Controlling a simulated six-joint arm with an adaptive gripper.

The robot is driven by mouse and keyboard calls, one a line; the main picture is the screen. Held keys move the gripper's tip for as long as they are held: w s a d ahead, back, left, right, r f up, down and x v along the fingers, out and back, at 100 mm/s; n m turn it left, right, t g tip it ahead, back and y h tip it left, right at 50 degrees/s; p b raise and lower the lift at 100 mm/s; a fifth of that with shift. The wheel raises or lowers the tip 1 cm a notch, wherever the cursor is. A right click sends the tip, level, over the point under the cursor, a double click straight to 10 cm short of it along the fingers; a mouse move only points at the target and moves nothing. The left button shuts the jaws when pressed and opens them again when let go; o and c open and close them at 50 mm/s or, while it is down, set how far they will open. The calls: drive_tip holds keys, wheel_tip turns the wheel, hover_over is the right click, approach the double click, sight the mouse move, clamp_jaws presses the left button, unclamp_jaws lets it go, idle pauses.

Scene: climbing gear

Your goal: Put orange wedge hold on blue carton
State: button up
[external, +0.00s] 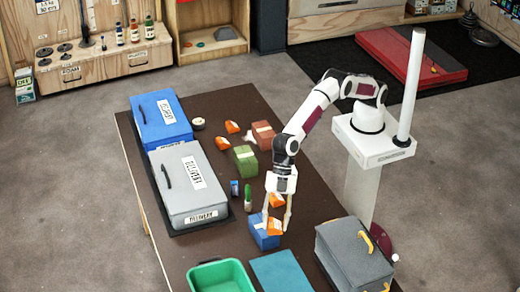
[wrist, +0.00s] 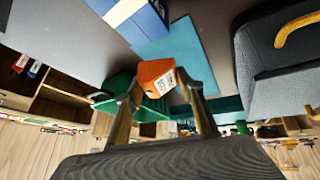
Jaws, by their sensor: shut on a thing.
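My gripper (external: 276,225) is shut on an orange wedge hold (external: 274,228), with one finger on each side of it. In the wrist view the orange wedge hold (wrist: 156,76), with a white label, sits between the fingertips (wrist: 160,90). The blue carton (external: 262,241) is at the fingertips in the external view, partly hidden by the wedge. In the wrist view the blue carton (wrist: 132,12) is cut off at the top edge, apart from the wedge in the picture. I cannot tell how high the wedge is above the carton.
Another orange piece (external: 277,200) shows behind the fingers. A green bin (external: 220,277), a teal mat (external: 281,272) and a grey case (external: 352,256) are near the front. A green block (external: 245,161), small bottles (external: 247,197) and grey delivery box (external: 188,182) are farther left.

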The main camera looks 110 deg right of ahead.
drive_tip(key=w+d+r+m+t+h, duration=0.1)
drive_tip(key=d+r+m, duration=0.15)
drive_tip(key=d, duration=1.15)
drive_tip(key=d+r+m+t+h, duration=0.1)
drive_tip(key=d+r+m, duration=0.15)
drive_tip(key=d, duration=1.25)
drive_tip(key=s+d+m+h, duration=0.1)
drive_tip(key=s+d+m, duration=0.2)
drive_tip(key=s+d, duration=0.5)
drive_tip(key=s+d+m+h, duration=0.2)
drive_tip(key=s+d, duration=0.6)
drive_tip(key=d, duration=0.8)
drive_tip(key=shift+d+r+m+t, duration=0.3)
drive_tip(key=shift+m+t, duration=0.1)
drive_tip(key=shift+m, duration=0.2)
drive_tip(key=shift+a, duration=0.1)
